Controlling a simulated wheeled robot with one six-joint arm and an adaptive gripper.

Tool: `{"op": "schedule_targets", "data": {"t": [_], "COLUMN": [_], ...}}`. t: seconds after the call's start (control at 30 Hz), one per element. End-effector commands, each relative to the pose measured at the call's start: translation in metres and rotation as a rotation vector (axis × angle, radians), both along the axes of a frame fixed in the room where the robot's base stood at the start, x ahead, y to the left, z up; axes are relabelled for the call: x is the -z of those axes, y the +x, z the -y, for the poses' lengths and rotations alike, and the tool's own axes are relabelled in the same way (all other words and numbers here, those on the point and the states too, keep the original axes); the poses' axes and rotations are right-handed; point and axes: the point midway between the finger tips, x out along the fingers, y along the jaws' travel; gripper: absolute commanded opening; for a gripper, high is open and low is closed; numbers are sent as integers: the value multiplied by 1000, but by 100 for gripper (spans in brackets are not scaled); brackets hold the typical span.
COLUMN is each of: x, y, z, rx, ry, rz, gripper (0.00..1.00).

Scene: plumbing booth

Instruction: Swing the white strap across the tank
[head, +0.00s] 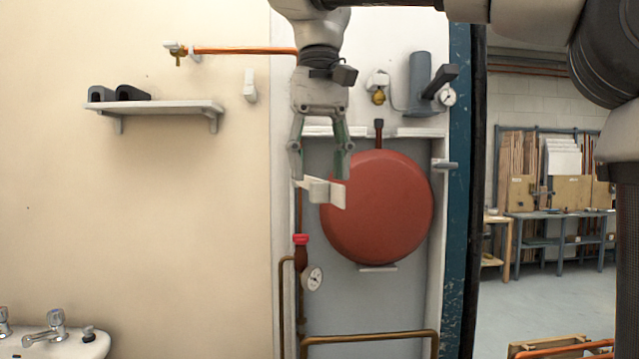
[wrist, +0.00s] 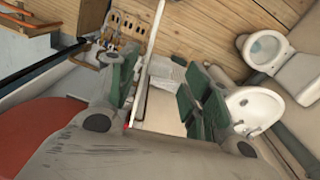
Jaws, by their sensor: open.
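The red round tank (head: 385,210) sits in the grey recess in the head view, and part of it shows at the lower left of the wrist view (wrist: 40,135). The short white strap (head: 334,193) stands out at the tank's left edge, covering a little of it. My gripper (head: 320,177) points down over the strap with its fingers apart. In the wrist view a white piece, apparently the strap (wrist: 160,108), lies between the two green-padded fingers. I cannot tell whether either finger touches it. The strap's attachment at the recess's left side is not clear.
A red-capped valve (head: 301,240) and a gauge (head: 312,279) are below the strap. Copper pipe (head: 370,338) crosses the recess bottom. A grey cylinder (head: 420,80) and another gauge (head: 447,96) are above right. A shelf (head: 165,106) is on the left wall.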

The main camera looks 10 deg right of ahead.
Motion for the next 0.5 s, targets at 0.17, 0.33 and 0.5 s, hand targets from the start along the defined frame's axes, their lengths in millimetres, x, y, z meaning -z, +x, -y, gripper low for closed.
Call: {"op": "schedule_targets", "data": {"t": [0.17, 0.33, 0.5], "x": [23, 31, 31], "y": [0, 0, 0], "z": [1, 1, 1], "rx": [0, 0, 0], "ry": [-1, 1, 1], "rz": [-1, 1, 1], "gripper": [49, 49, 49]}}
